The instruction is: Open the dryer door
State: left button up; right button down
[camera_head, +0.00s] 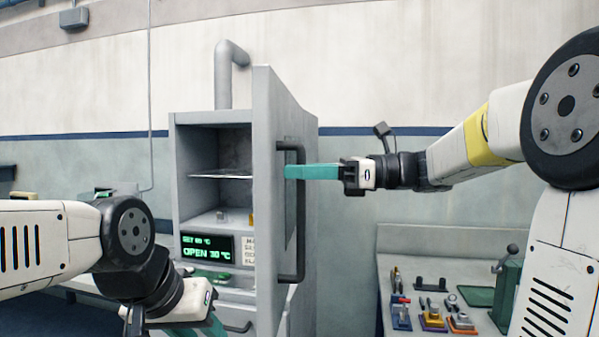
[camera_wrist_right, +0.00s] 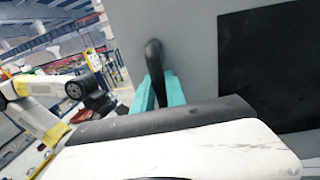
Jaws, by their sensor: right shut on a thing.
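The dryer (camera_head: 218,125) is a grey cabinet with a pipe on top and a shelf inside. Its door (camera_head: 266,180) stands open, swung out toward me on the right side of the cabinet. A dark bar handle (camera_head: 300,215) is on the door's outer face. My right gripper (camera_head: 290,171) has its teal fingers at the upper part of the handle. In the right wrist view the fingers (camera_wrist_right: 162,93) are shut on the handle (camera_wrist_right: 155,62). My left gripper (camera_head: 208,325) is low at the bottom edge, its fingertips cut off by the frame.
A bench (camera_head: 430,243) on the right holds several small coloured fixtures and a green machine (camera_head: 508,285). A green item (camera_head: 208,274) lies below the display. The wall behind is plain, and there is free room between the door and the right bench.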

jog(key=c, duration=1.6)
grip_release()
jog(key=shift+c, duration=0.2)
jog(key=d, duration=0.7)
jog(key=shift+s+d, duration=0.2)
jog(key=shift+d, duration=0.2)
